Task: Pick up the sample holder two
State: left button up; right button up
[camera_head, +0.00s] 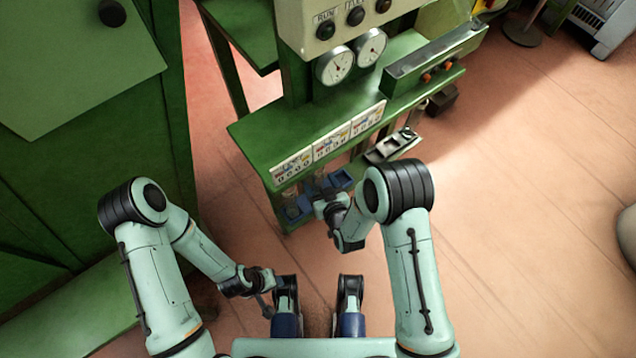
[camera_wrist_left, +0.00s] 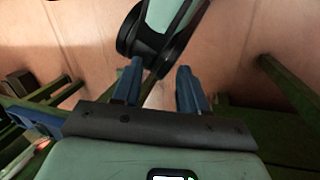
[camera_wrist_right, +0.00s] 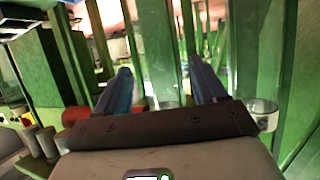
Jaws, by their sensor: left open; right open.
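No part is clearly readable as sample holder two. Under the front shelf of the green machine (camera_head: 250,128), in the head view, a blue tray (camera_head: 341,179) and other small bluish parts (camera_head: 294,211) sit low beside my right gripper (camera_head: 322,197). The arm partly covers them. My right gripper is open and empty; the right wrist view shows its blue fingers (camera_wrist_right: 160,88) apart, facing green uprights, with a pale ring-shaped part (camera_wrist_right: 262,112) just right of them. My left gripper (camera_head: 268,296) is open and empty, low near my base; its fingers (camera_wrist_left: 158,85) are apart in the left wrist view.
Three counter panels (camera_head: 331,142) line the shelf's front edge. Two gauges (camera_head: 335,65) hang above it. A grey metal tray (camera_head: 393,146) stands right of my right gripper. A green cabinet (camera_head: 90,200) fills the left. The floor (camera_head: 520,220) at right is mostly clear.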

aim_at(320, 185)
jog(key=w+f, duration=0.1)
jog(key=w+a+f+b, duration=0.1)
jog(key=w, duration=0.1)
jog(key=shift+f, duration=0.25)
pick_arm(q)
jog(key=shift+w+a+f+t, duration=0.2)
jog(key=shift+w+f, duration=0.15)
jog(key=shift+w, duration=0.15)
jog(key=shift+w+a+f+t, duration=0.1)
jog(key=shift+w+a+f, duration=0.1)
jog(key=shift+w+f, duration=0.2)
pick_arm(e)
jog(key=shift+w+a+f, duration=0.1)
jog(key=shift+w, duration=0.3)
jog(key=c, duration=1.1)
